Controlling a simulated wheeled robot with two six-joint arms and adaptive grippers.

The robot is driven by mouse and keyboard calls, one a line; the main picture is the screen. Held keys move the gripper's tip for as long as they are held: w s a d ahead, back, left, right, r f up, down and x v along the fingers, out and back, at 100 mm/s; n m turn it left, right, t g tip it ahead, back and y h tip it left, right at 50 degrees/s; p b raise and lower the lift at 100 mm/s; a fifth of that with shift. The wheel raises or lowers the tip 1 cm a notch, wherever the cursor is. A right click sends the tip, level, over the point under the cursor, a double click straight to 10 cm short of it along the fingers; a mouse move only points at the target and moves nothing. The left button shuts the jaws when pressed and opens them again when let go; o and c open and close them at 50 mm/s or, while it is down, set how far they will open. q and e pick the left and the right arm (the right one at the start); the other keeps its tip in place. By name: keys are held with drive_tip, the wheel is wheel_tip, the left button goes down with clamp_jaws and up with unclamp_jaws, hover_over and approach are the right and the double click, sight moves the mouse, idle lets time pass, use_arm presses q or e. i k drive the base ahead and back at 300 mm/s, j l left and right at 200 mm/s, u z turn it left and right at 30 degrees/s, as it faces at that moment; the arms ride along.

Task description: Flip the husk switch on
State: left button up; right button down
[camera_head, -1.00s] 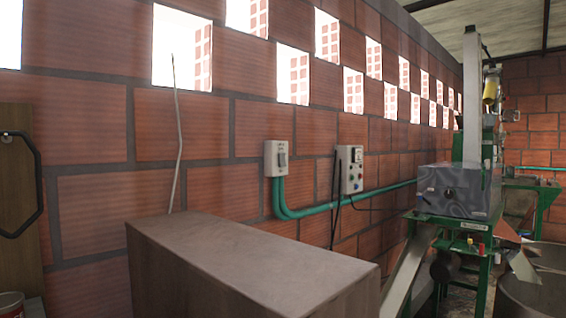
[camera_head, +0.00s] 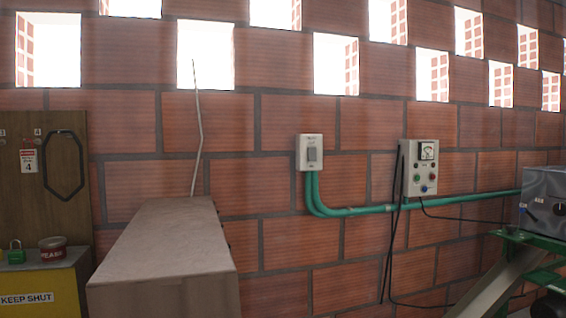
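A small pale switch box (camera_head: 310,152) with a grey rocker is mounted on the brick wall, right of the middle. Green conduit runs down from it and then to the right. Its label is too small to read, so I cannot tell if this is the husk switch or how it is set. A grey control panel (camera_head: 419,168) with a dial meter, coloured buttons and a blue knob hangs on the wall to its right. Neither of my grippers is in view.
A brown box-like block (camera_head: 165,245) stands in front of the wall at left. A yellow "KEEP SHUT" box (camera_head: 40,287) holds a red can (camera_head: 53,249) and a green padlock (camera_head: 15,252). A grey machine (camera_head: 545,204) on a green frame stands at the right edge.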

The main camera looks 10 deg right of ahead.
sight(312, 151)
drive_tip(key=i+l+u, duration=0.1)
drive_tip(key=l+u, duration=0.3)
drive_tip(key=l, duration=0.4)
drive_tip(key=l+u, duration=0.4)
drive_tip(key=l, duration=0.35)
drive_tip(key=k+l+u, duration=0.15)
drive_tip(key=l+u, duration=0.25)
drive_tip(key=l, duration=0.4)
